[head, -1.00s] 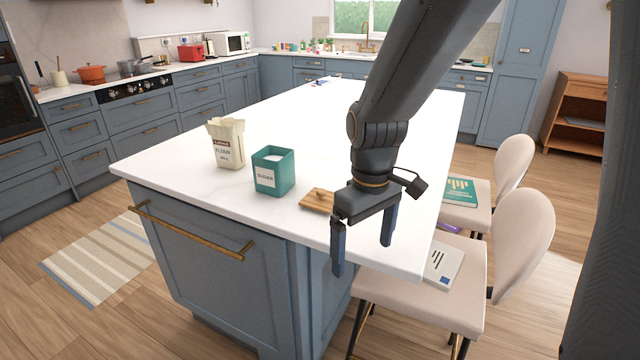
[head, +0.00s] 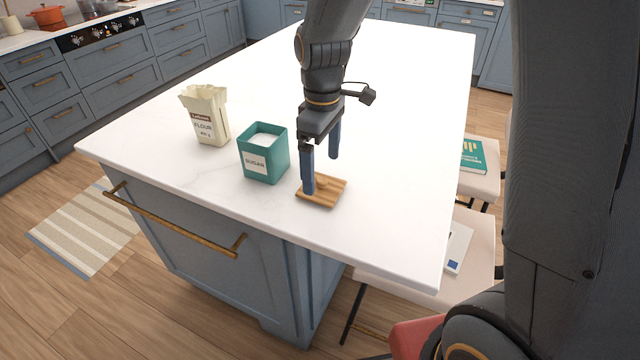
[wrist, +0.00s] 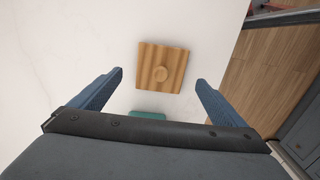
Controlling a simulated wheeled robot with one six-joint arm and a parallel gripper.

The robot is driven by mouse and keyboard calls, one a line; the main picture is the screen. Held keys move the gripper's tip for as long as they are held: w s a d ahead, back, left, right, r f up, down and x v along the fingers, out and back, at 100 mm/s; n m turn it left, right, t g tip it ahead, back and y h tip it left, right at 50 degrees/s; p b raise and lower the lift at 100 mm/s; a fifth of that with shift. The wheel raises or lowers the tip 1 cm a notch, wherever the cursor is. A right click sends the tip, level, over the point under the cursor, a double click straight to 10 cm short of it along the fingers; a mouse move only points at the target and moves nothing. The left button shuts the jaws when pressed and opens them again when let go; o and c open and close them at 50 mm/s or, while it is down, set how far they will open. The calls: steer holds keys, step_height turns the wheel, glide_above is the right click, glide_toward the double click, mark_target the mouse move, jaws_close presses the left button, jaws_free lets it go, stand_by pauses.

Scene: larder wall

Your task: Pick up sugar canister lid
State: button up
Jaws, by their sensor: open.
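The sugar canister lid (head: 328,196) is a square wooden lid with a round knob, lying flat on the white island top. It also shows in the wrist view (wrist: 173,54), ahead of the fingertips and between their lines. The teal sugar canister (head: 265,166) stands open to its left, with white sugar inside. A teal strip of the canister (wrist: 150,115) shows in the wrist view. My gripper (head: 321,172) is open and empty above the lid. In the head view one finger covers part of the lid; I cannot tell whether it touches.
A flour bag (head: 206,117) stands left of the canister. The island's white top (head: 390,130) is clear behind and right of the lid. The island's front edge is close to the lid. Chairs (head: 478,245) stand along the right side.

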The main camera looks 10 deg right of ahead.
mark_target(322, 179)
steer(key=shift+a+f+p, duration=0.1)
steer(key=shift+f+p, duration=0.8)
steer(key=shift+f, duration=1.7)
steer(key=shift+c, duration=0.2)
steer(key=c, duration=1.1)
